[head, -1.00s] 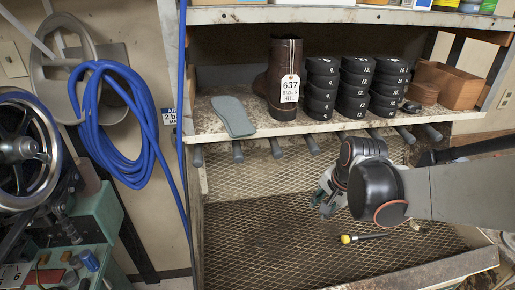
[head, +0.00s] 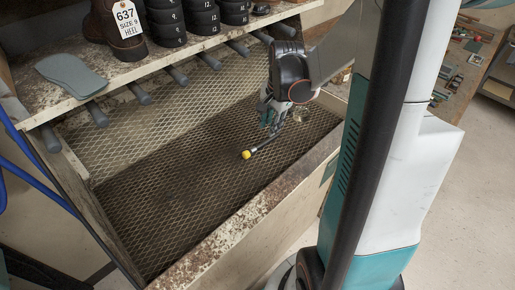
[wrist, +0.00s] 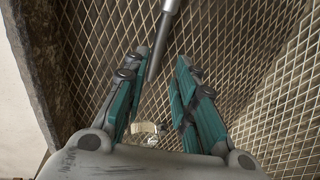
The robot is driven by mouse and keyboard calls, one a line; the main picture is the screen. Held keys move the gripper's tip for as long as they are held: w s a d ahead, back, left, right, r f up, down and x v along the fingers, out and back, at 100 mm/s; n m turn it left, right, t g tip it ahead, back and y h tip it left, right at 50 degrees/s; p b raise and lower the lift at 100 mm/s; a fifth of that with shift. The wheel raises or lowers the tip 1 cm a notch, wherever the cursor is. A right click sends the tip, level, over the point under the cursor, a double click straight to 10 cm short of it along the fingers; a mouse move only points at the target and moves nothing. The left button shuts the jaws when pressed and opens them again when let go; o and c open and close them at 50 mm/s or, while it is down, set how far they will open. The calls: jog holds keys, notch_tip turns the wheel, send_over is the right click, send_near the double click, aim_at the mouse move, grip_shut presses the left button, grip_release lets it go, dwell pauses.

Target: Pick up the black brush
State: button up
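A slim dark tool with a yellow end (head: 246,154) lies on the mesh tray; it is the likeliest black brush, though I see no bristles clearly. Its other end runs under my gripper (head: 272,127). In the wrist view a grey shaft (wrist: 164,38), seemingly the same tool, comes down from the top edge between the fingers; its yellow end is out of view. My gripper (wrist: 158,85) is open, with a green-and-black finger on either side of the shaft and gaps visible. Whether the fingers touch it I cannot tell.
The mesh tray (head: 150,215) has a raised worn front edge (head: 240,222). A shelf above holds a grey sole (head: 72,75), a tagged boot form (head: 126,40) and black stacked pieces (head: 165,22). Grey pegs (head: 140,93) stick out below it. A small round object (head: 300,113) lies near my gripper.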

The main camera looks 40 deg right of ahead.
aim_at(268, 140)
jog(key=shift+w+a+f+b, duration=0.15)
jog(key=shift+f+b, duration=0.6)
jog(key=shift+f, duration=1.05)
jog(key=shift+w+f+b, duration=0.25)
jog(key=shift+f+b, duration=0.45)
jog(key=shift+f, duration=1.05)
jog(key=shift+r, duration=0.1)
grip_shut()
